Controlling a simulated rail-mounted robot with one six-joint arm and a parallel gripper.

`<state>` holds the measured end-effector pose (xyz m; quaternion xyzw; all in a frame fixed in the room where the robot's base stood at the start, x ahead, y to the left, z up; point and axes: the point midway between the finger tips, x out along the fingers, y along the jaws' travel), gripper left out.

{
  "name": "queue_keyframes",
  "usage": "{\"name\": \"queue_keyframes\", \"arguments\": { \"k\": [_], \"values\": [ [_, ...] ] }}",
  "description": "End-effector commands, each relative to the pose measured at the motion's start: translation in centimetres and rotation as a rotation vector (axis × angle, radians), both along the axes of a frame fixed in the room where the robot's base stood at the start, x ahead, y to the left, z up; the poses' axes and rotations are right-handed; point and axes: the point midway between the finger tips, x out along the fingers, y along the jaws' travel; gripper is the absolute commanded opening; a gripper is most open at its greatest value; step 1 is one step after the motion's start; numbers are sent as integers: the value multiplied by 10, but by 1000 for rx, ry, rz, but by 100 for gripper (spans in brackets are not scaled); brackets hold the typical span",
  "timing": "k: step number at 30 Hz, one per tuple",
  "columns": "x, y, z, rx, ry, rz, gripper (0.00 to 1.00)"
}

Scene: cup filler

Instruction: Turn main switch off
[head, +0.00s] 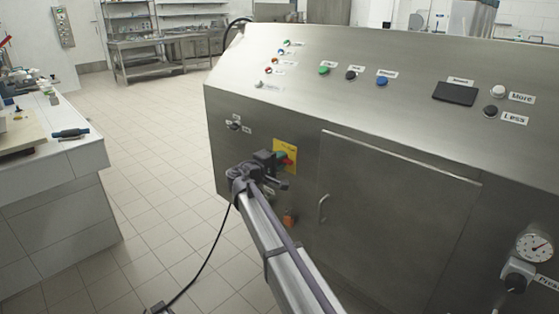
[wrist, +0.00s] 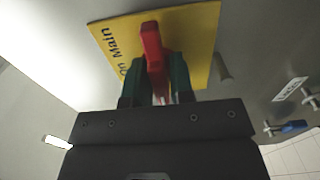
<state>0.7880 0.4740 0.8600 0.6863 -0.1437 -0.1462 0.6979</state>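The main switch is a red handle (wrist: 152,45) on a yellow plate (wrist: 203,25) marked "Main" and "on" in the wrist view. In the head view the yellow plate (head: 281,145) is on the machine's front panel, left of the door, and the red handle (head: 290,161) shows at its lower right. My gripper (wrist: 158,72) is at the switch. Its green fingers lie on either side of the red handle and appear to touch it. The handle's lower part is partly hidden between the fingers.
A smaller knob (head: 235,125) is on the panel left of the switch. A hinged door (head: 390,215) with a handle is to the right. In the wrist view a blue-handled valve (wrist: 293,127) shows at the right. A white counter (head: 60,170) stands left across open tiled floor.

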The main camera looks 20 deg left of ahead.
Motion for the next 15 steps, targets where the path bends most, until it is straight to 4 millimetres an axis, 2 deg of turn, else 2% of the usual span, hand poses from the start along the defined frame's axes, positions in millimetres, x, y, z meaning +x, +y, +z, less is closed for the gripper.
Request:
{"name": "queue_keyframes", "arguments": {
  "k": [1,5,12,15],
  "values": [
    [0,0,0,0,0,0,26],
    [0,0,0,1,0,0,39],
    [-1,1,0,1,0,1,39],
    [-10,5,0,1,0,2,39]
  ]
}}
